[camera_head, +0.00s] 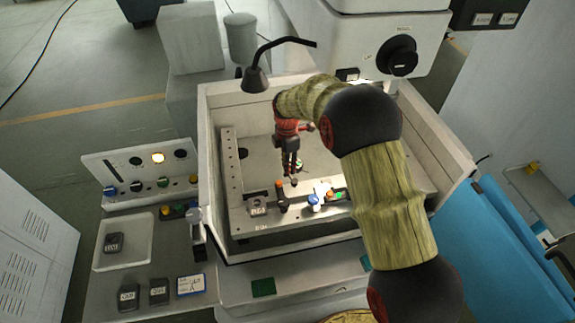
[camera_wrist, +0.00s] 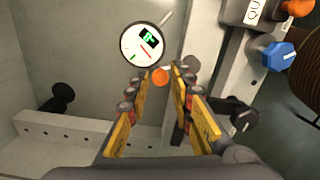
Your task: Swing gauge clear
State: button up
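The gauge (camera_wrist: 141,45) is a round white dial with a green label and a red mark. It shows in the wrist view just beyond my fingertips, and in the head view it is partly hidden behind my gripper. A small orange knob (camera_wrist: 161,76) lies beside the dial's lower edge. My gripper (camera_head: 292,172) points down into the machine's tank. In the wrist view my gripper (camera_wrist: 161,80) is open, with yellow finger pads on both sides of the knob. A gap seems to show on each side, but I cannot tell whether the knob lies between the tips or below them.
The tank walls (camera_head: 240,92) surround my gripper. A row of fixtures with a blue knob (camera_head: 314,200) and an orange knob stands close by; the blue knob (camera_wrist: 278,56) is also in the wrist view. A white tray (camera_head: 123,262) stands left.

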jog(key=shift+o, duration=1.1)
notch_tip(320, 180, up, 12)
